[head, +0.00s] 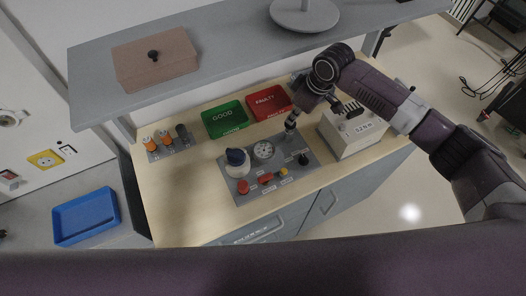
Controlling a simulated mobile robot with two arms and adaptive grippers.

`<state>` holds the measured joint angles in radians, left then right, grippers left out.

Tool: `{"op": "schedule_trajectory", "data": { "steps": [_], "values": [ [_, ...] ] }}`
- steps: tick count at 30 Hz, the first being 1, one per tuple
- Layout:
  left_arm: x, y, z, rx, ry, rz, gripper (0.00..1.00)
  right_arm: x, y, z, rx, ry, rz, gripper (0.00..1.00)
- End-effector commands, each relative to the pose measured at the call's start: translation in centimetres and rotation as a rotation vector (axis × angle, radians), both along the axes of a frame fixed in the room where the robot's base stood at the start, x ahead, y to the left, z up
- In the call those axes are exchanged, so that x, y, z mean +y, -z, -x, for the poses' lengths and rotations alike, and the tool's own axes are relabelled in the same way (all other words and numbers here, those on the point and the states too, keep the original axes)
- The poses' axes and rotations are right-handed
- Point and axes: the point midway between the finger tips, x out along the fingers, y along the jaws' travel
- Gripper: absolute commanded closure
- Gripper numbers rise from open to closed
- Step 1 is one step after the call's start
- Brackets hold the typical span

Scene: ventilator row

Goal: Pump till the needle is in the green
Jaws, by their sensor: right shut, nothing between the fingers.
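A grey panel (236,194) lies on the wooden bench top. On it is a round dial gauge (263,150) with a pale face; its needle and any green zone are too small to read. Left of the gauge stands a white rounded part with a dark blue top (237,157). My right gripper (291,125) points down near the panel's back right corner, right of and behind the gauge. It is shut and empty; I cannot tell whether it touches the panel. My left gripper is not in view.
The panel also has red knobs (243,187), a yellow knob (283,171) and a black knob (304,158). Behind it are a green GOOD tray (224,130) and a red FAULTY tray (285,112). A white box (350,142) stands right. A grey shelf (225,62) overhangs behind.

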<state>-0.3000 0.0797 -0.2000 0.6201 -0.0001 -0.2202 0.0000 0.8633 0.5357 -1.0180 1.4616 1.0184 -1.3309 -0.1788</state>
Motion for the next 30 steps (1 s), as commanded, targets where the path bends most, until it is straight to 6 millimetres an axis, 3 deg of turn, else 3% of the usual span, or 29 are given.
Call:
{"op": "schedule_trajectory", "data": {
  "steps": [13, 24, 30],
  "values": [
    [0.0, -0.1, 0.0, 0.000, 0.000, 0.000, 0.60, 0.0, -0.8, 0.0, -0.001, -0.001, -0.001, 1.00],
    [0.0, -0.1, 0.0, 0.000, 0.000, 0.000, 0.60, 0.0, -4.3, 0.0, -0.002, -0.001, 0.000, 1.00],
    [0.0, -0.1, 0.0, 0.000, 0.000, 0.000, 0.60, 0.0, -4.5, 0.0, 0.000, 0.000, 0.000, 1.00]
  ]
}}
